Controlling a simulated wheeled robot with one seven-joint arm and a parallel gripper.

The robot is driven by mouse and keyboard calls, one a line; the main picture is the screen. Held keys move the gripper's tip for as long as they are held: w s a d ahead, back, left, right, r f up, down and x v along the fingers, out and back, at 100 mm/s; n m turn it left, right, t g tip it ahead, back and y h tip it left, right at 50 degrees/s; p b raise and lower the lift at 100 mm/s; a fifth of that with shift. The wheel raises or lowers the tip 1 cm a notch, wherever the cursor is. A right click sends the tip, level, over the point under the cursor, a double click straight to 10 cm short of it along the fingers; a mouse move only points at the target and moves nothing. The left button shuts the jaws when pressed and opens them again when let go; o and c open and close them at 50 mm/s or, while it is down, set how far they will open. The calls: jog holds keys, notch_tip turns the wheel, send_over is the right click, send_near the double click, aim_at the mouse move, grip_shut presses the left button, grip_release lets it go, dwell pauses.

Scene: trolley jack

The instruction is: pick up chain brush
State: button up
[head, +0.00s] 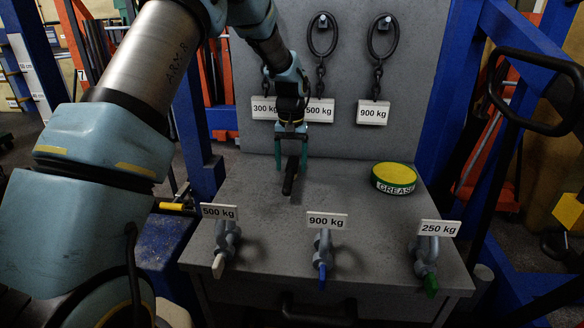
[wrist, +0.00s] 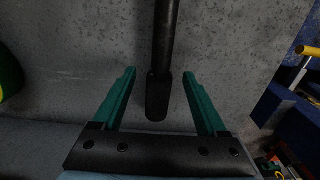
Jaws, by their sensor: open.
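The chain brush (head: 290,176) is a dark, slim tool on the grey bench top, near its back. My gripper (head: 291,150) points down over the far part of the brush, with its teal fingers apart. In the wrist view, the black handle of the brush (wrist: 158,95) runs between the open fingers of my gripper (wrist: 160,85), with a gap on each side. I see no contact between fingers and handle. The bristles cannot be made out clearly.
A yellow and green grease tin (head: 393,177) stands on the bench to the right. Chains (head: 378,65) hang on the grey back panel behind my gripper.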

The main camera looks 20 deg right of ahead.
jog(key=shift+f, duration=1.2)
grip_shut()
